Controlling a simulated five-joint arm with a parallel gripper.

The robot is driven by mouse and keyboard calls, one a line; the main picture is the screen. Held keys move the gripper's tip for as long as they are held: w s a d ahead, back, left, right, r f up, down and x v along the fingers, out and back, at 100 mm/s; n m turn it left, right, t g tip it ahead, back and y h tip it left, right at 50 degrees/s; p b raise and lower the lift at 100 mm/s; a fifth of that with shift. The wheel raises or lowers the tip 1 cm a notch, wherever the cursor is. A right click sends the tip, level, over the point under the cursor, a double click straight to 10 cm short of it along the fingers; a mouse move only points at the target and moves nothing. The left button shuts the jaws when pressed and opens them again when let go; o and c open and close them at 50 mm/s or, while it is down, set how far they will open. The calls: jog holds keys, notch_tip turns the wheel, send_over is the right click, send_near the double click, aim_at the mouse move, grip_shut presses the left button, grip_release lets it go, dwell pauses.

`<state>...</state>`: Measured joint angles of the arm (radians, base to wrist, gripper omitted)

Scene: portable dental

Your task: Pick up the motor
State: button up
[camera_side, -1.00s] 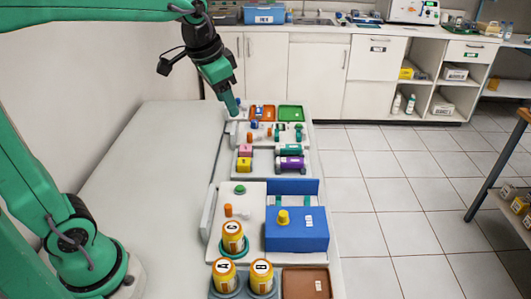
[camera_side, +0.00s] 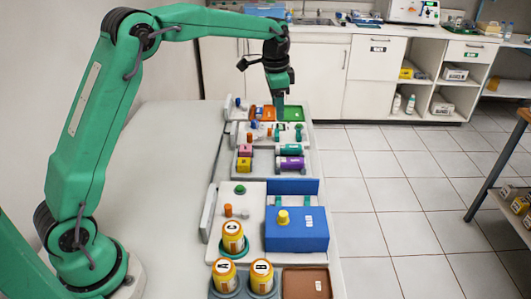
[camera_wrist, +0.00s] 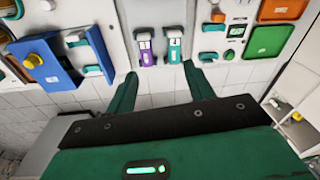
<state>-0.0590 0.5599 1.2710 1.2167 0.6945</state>
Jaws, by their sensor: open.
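Two labelled cylinders lie side by side on the white panel, and I cannot tell from the labels which is the motor. One is teal and white (camera_side: 288,149), and the other is purple (camera_side: 291,163). In the wrist view the purple one (camera_wrist: 146,50) and the teal one (camera_wrist: 174,50) appear beyond the fingertips. My gripper (camera_side: 279,106) points down over the far end of the panels, farther from the side camera than both cylinders. In the wrist view my gripper (camera_wrist: 160,72) has its fingers spread, with nothing between them.
An orange tray (camera_wrist: 283,10) and a green tray (camera_side: 291,113) are at the far end. A blue box (camera_side: 297,236) and several labelled yellow jars (camera_side: 232,238) stand nearer. The left table surface is clear.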

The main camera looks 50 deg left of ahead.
jog(key=m+g, duration=0.1)
jog(key=m, duration=0.1)
send_over(285, 146)
notch_tip(285, 146, down, 8)
jog(key=shift+f, duration=4.05)
jog(key=c, duration=1.1)
jog(key=shift+r, duration=0.2)
jog(key=shift+r, duration=0.5)
notch_tip(285, 146, up, 3)
jog(key=shift+r, duration=0.1)
jog(key=s+d+r, duration=0.5)
jog(key=d+r, duration=0.1)
jog(key=d, duration=0.4)
jog(key=shift+d+r, duration=0.2)
jog(key=shift+r, duration=0.05)
